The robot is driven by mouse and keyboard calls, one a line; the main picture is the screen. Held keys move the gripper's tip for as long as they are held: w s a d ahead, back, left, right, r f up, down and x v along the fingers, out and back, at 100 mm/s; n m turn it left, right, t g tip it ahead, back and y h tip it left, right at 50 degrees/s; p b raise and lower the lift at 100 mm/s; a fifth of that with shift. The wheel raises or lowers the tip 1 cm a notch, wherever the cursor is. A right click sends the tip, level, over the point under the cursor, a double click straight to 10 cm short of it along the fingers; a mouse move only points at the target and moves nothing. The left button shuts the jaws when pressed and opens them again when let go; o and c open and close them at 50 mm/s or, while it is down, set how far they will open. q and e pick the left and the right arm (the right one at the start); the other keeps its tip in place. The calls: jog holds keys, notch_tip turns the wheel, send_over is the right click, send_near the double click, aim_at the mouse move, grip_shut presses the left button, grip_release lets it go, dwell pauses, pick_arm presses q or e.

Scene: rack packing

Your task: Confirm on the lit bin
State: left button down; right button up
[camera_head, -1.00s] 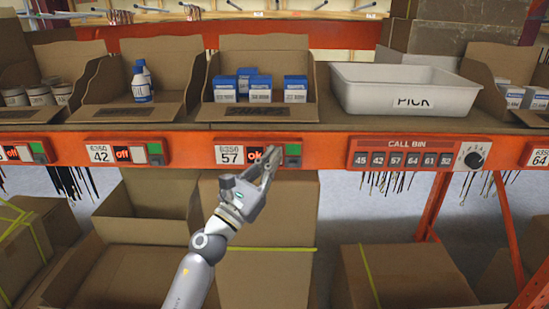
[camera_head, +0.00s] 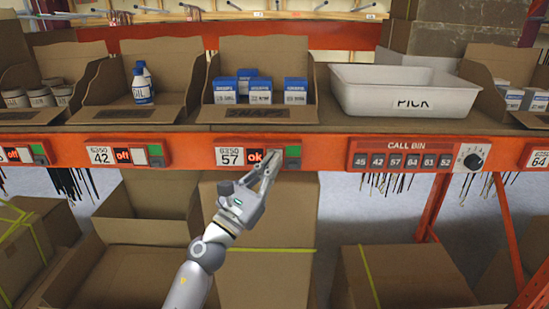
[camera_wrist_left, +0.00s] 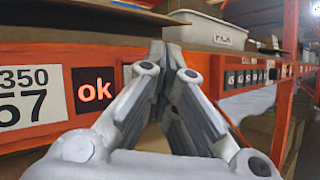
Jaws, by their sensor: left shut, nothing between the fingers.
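The panel of bin 57 (camera_head: 229,156) sits on the orange shelf rail below the open box marked SNAPS. Its display reads "ok" (camera_head: 254,156) in lit red; the display also shows in the left wrist view (camera_wrist_left: 94,91). A green key (camera_head: 293,151) is at the panel's right end. My left gripper (camera_head: 273,161) is shut and empty, its tips at the panel between the display and the green key. The tips hide most of the part there, and I cannot tell whether they touch it. My right gripper is out of view.
The panel of bin 42 (camera_head: 100,156) reads "off" to the left. A CALL BIN panel (camera_head: 408,155) with several numbers and a knob is to the right. A white PICK tray (camera_head: 409,104) stands above it. Cardboard boxes (camera_head: 395,277) stand below the rail.

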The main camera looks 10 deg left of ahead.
pick_arm(q)
jog(key=s, duration=0.2)
jog(key=s+p, duration=0.1)
jog(key=s, duration=0.2)
jog(key=shift+d, duration=0.2)
dwell(0.6)
